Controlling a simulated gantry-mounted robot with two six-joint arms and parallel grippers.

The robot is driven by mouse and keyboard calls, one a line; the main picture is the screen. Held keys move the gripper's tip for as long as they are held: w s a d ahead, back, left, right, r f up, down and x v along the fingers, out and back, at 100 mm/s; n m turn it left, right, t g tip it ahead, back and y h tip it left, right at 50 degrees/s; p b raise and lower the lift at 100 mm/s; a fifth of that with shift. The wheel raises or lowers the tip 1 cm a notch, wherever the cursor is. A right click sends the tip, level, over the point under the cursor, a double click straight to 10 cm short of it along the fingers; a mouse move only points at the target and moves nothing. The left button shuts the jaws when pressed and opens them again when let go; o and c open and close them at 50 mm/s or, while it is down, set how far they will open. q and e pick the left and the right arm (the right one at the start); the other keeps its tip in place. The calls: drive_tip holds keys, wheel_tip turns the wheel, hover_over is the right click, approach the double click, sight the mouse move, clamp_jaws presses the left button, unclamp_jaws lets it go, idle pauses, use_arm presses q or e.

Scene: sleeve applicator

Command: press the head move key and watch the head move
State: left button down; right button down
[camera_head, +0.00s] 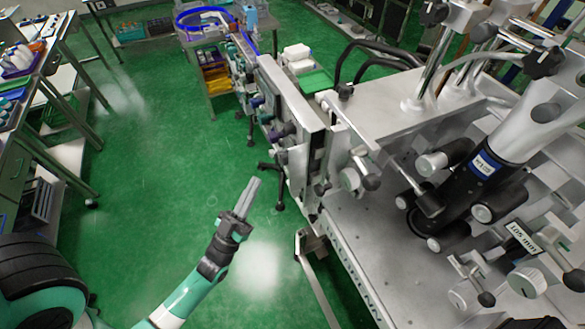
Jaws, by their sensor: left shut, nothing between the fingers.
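The sleeve applicator (395,255) is a large silvery machine filling the right of the head view. Its black and metal head (480,175) carries several knobs and a round tube. I cannot make out the head move key among its parts. My left gripper (251,186) is shut and empty. It is over the green floor, to the left of the machine and apart from it. My left arm comes up from the bottom left. My right gripper is not in view.
A vertical plate (285,100) with several knobs stands on the machine's left side. Workbenches with trays (15,62) line the far left. A trolley (212,75) with blue and yellow items stands at the back. The green floor (150,170) between is clear.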

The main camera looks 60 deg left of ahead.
use_arm(q)
drive_tip(key=w+b, duration=0.1)
drive_tip(key=w, duration=0.5)
drive_tip(key=shift+w+d, duration=0.15)
drive_tip(key=shift+w, duration=0.05)
idle(1.8)
drive_tip(key=shift+w, duration=0.4)
drive_tip(key=shift+w+b, duration=0.35)
drive_tip(key=shift+w, duration=0.05)
idle(0.5)
drive_tip(key=shift+s, duration=0.85)
